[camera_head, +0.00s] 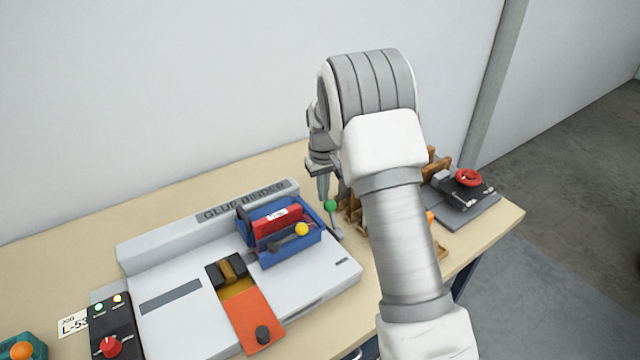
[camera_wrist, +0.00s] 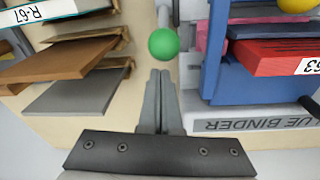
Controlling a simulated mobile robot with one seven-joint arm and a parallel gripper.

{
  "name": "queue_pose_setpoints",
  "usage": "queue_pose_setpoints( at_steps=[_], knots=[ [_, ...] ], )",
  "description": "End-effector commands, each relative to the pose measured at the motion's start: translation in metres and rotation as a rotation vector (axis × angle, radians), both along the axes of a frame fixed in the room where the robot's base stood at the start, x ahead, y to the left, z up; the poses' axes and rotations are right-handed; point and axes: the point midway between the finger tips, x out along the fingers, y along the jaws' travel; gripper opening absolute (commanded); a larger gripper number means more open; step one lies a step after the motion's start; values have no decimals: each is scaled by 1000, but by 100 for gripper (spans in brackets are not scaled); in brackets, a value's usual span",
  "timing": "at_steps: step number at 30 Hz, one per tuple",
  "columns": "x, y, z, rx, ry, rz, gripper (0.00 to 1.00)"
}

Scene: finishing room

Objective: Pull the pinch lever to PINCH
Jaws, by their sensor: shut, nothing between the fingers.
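A lever with a green ball knob (camera_head: 330,205) stands at the right side of the glue binder (camera_head: 180,290), beside its blue clamp (camera_head: 283,254). No PINCH marking is legible. In the wrist view the green knob (camera_wrist: 163,44) is just beyond the fingertips, with its grey rod behind it. My gripper (camera_head: 324,197) is shut and empty, pointing down, its tips close to the knob. It also shows in the wrist view (camera_wrist: 160,73); I cannot tell whether it touches the knob. A red block (camera_head: 277,222) sits in the blue clamp, near a yellow knob (camera_head: 302,229).
A wooden rack (camera_wrist: 75,58) with boards and a book stands close to the lever, partly hidden by my arm in the head view. A device with a red handwheel (camera_head: 467,177) is at the right. A control box with a red knob (camera_head: 110,346) is front left.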

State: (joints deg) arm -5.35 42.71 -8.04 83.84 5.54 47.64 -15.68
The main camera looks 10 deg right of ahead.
Motion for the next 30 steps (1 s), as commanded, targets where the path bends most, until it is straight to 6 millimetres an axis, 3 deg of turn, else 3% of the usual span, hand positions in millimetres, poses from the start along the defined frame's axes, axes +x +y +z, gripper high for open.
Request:
queue_pose_setpoints(
  at_steps=[6,30],
  knots=[
    [-10,-2,3,0,-1,0,0],
    [-14,-3,5,22,-50,1,0]
  ],
)
